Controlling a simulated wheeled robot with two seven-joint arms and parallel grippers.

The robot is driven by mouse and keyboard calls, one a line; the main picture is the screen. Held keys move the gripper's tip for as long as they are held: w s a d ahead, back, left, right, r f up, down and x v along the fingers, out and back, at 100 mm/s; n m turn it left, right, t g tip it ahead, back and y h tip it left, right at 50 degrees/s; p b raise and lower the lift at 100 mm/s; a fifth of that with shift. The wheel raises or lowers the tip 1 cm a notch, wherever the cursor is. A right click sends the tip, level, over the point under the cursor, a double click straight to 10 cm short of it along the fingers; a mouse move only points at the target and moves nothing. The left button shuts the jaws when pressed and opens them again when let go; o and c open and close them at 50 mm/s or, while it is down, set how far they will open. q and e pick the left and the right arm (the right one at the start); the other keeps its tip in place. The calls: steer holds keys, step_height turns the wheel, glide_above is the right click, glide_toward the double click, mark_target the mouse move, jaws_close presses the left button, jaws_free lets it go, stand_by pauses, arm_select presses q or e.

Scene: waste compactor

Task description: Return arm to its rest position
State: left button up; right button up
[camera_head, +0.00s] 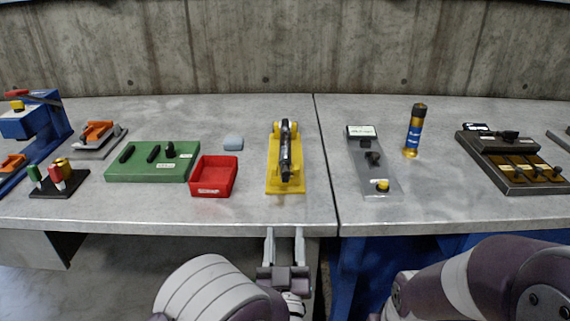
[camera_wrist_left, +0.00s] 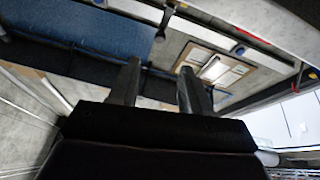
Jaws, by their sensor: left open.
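My left gripper (camera_head: 284,246) is open and empty in the head view, low in the middle, at the table's front edge below the yellow stand. Its two fingers also show apart in the left wrist view (camera_wrist_left: 157,85), with nothing between them. My left arm (camera_head: 215,290) comes in from the bottom left, bent in front of the table. My right arm (camera_head: 480,285) shows at the bottom right as a purple and white link; its gripper is outside the frame.
The grey table (camera_head: 240,215) holds a yellow stand (camera_head: 271,187) with a dark tool, a red bin (camera_head: 214,190), a green board (camera_head: 150,174), a grey plate (camera_head: 388,193), a gold-and-blue cylinder (camera_head: 413,135) and a dark tray (camera_head: 510,184). The front strip of the table is clear.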

arm_select(q)
steer(key=s+d+f+m+g+h, duration=0.1)
steer(key=s+f+m+g+h, duration=0.1)
steer(key=f+g, duration=0.5)
steer(key=s+d+f+m+g+h, duration=0.1)
steer(key=f+m+g, duration=0.1)
steer(key=f+g, duration=0.55)
steer(key=s+a+g+y, duration=0.3)
steer(key=s+a+g, duration=0.4)
steer(key=s+a, duration=0.85)
steer(key=w+a+r+n+p, duration=0.1)
steer(key=a+r+p, duration=0.1)
steer(key=r+p, duration=0.8)
steer(key=w+a+r+n+p, duration=0.1)
steer(key=w+a+r+p, duration=0.1)
steer(key=r+p, duration=0.9)
step_height(320, 180, up, 2)
steer(key=shift+a+r, duration=0.2)
steer(key=shift+a, duration=0.25)
